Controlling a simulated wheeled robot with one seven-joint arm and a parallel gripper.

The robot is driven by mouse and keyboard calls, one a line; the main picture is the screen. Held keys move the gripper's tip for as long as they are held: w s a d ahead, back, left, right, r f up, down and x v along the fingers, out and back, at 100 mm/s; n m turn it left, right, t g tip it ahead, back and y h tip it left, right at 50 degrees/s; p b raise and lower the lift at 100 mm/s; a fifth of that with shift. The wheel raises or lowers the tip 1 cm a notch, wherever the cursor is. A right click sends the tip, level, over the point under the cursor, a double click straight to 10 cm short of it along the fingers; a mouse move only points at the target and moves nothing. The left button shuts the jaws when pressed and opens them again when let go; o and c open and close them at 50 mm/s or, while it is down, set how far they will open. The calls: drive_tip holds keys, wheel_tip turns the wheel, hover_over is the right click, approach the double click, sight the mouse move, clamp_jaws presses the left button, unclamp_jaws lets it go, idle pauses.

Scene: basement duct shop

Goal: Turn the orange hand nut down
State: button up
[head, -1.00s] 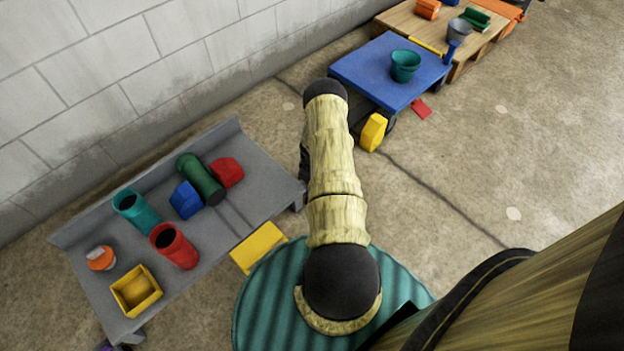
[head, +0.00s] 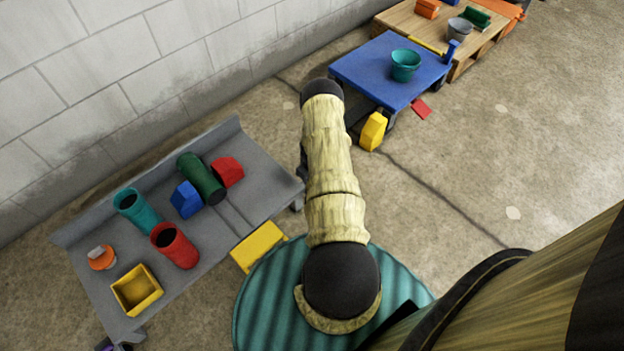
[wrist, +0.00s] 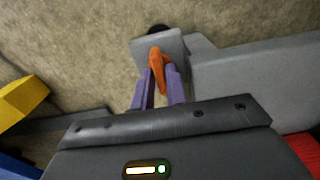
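The orange hand nut (wrist: 157,64) shows in the wrist view, in front of a grey plate (wrist: 173,46) with a dark round part behind it. My gripper (wrist: 159,74) has two purple fingers, one on each side of the nut. They look closed on it, with little or no gap. In the head view my own arm hides the gripper and this nut, near the right end of the grey bench (head: 262,190).
The bench holds red and teal cups, a green cylinder, blocks, a yellow bin (head: 137,290) and an orange round item (head: 101,257). A yellow block (head: 372,131) stands by the blue cart (head: 375,68). Concrete floor on the right is clear.

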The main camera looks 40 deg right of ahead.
drive_tip(key=o, duration=0.3)
drive_tip(key=shift+r, duration=0.1)
wheel_tip(320, 180, up, 17)
drive_tip(key=p, duration=0.6)
drive_tip(key=shift+r, duration=0.1)
